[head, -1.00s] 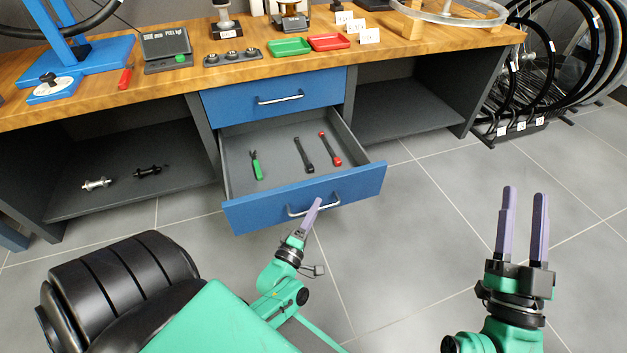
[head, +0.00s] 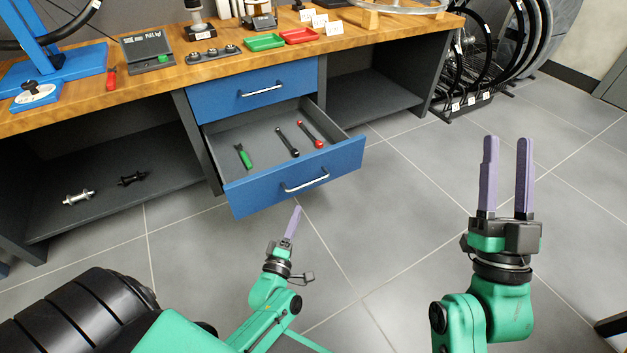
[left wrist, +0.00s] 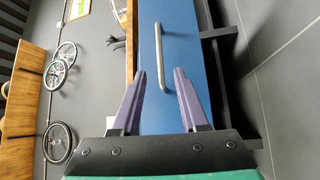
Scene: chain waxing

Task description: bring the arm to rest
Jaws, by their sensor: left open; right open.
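My left gripper (head: 291,227) points up toward the open drawer's front from below, a little apart from it in the head view. In the left wrist view its two purple fingers (left wrist: 163,95) stand apart with nothing between them. Beyond them the blue drawer front (left wrist: 170,50) and its metal handle (left wrist: 158,60) show. My right gripper (head: 506,175) is upright over the floor at the right, its fingers parallel, apart and empty.
The blue drawer (head: 300,182) is pulled out and holds a green-handled tool (head: 243,156), a black tool (head: 288,142) and a red-ended tool (head: 311,134). The wooden workbench (head: 160,88) runs along the back. Wheels stand in a rack (head: 462,103) at back right. Floor right of the drawer is clear.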

